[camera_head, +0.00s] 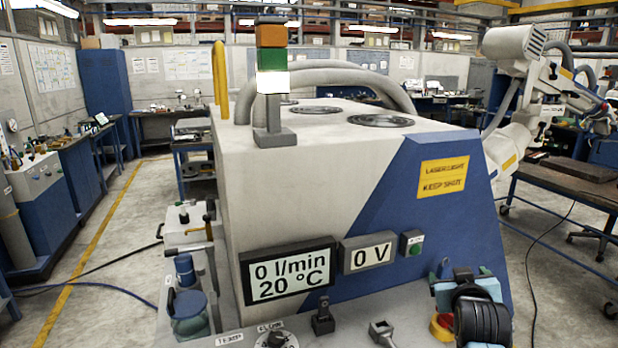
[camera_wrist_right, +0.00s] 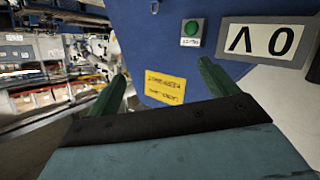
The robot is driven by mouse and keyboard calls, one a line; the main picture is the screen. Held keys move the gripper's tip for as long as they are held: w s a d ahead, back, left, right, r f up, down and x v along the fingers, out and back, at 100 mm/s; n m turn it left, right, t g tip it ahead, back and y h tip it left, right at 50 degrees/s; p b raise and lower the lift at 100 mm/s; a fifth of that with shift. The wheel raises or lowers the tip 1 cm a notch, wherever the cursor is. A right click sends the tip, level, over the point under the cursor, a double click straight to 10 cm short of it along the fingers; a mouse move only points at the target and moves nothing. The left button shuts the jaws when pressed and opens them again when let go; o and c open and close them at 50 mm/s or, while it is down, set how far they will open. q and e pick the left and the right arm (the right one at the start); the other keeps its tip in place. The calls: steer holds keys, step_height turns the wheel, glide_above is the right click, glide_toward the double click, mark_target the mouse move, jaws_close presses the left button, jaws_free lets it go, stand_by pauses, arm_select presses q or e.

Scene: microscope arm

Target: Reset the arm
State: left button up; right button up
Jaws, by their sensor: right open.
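A white jointed arm (camera_head: 545,85) with a bulky head stands at the upper right in the head view, beyond the blue and white machine (camera_head: 290,190). Whether this is the task's arm I cannot tell. My right gripper (camera_head: 464,274) is at the lower right, in front of the machine's blue panel. In the right wrist view its two green fingers (camera_wrist_right: 162,84) are apart, with nothing between them. A green button (camera_head: 412,243) is on the machine beside the "0 V" display (camera_head: 367,253); the button also shows in the wrist view (camera_wrist_right: 191,28). My left gripper is out of view.
A larger display (camera_head: 289,273) reads 0 l/min and 20 °C. The front panel has a rotary knob (camera_head: 276,339), a small black switch (camera_head: 322,317) and a metal toggle (camera_head: 383,333). A red and yellow control (camera_head: 441,327) is partly hidden by my right arm. A signal tower (camera_head: 271,85) shows white lit.

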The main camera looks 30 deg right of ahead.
steer(key=s+a+f+n+y, duration=0.2)
steer(key=a+f+n+y, duration=0.4)
steer(key=a, duration=0.6)
steer(key=s+a+f+n+g+y, duration=0.1)
steer(key=s+a+f+g+y, duration=0.1)
steer(key=s+a+f+g, duration=0.5)
steer(key=s+a+f+n+y, duration=0.1)
steer(key=s+a+f+y, duration=0.3)
steer(key=s+a, duration=0.75)
step_height(320, 180, down, 27)
steer(key=w+a+g+h+b, duration=0.1)
steer(key=b, duration=0.3)
steer(key=s+d+f+b, duration=0.1)
steer(key=s+f+b, duration=0.1)
steer(key=s+f, duration=0.6)
steer(key=s+d+f+g+b, duration=0.1)
steer(key=s+f, duration=0.8)
steer(key=f, duration=0.3)
steer(key=shift+d+h+b, duration=0.3)
steer(key=shift+d+b, duration=0.05)
